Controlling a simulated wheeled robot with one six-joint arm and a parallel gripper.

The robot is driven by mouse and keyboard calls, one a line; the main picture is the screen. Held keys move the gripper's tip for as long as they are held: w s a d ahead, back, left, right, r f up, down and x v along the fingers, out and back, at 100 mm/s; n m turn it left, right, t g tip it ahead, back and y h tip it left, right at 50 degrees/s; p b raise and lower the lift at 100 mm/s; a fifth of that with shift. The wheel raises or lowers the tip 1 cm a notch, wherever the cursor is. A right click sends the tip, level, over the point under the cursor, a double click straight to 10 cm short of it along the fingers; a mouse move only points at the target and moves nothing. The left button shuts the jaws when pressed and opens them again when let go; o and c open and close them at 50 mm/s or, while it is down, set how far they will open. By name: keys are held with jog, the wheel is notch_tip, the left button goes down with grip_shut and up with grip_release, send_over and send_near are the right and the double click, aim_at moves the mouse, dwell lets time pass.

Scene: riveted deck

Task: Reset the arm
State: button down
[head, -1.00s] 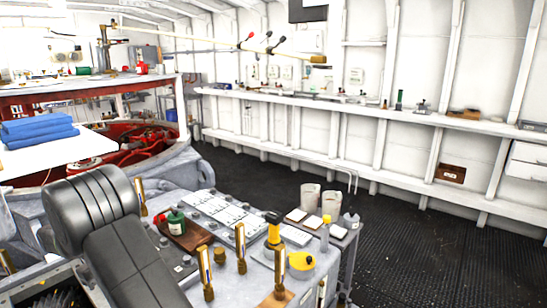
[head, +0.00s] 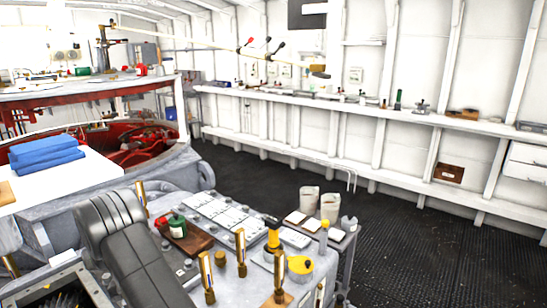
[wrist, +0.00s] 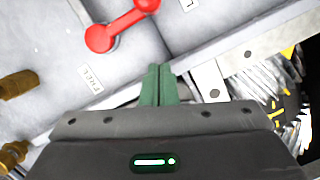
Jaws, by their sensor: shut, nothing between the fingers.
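My gripper (wrist: 159,85) shows in the wrist view with its two green fingers together and nothing between them. It is above a grey panel (wrist: 40,50) that carries a red lever (wrist: 122,26) and small printed labels. The red lever is just beyond the fingertips, to the left, apart from them. In the head view, my dark arm (head: 125,245) shows at the lower left; the gripper itself is out of sight there.
Brass fittings (wrist: 14,85) are left of my gripper. Blue folded cloths (head: 45,155) lie on a white top. Dark floor (head: 420,240) is clear at right.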

jog(key=shift+w+d+r+m+p, duration=0.1)
jog(key=shift+w+r+m+p, duration=0.15)
jog(key=shift+w+m+p, duration=0.25)
jog(key=shift+m+y, duration=0.3)
jog(key=shift+m, duration=0.5)
jog(key=w, duration=0.2)
jog(key=w+b, duration=0.1)
jog(key=w, duration=0.1)
jog(key=shift+a+f, duration=0.35)
jog(key=shift+f, duration=0.05)
jog(key=shift+w+a, duration=0.1)
jog(key=shift+w, duration=0.2)
jog(key=shift+v, duration=1)
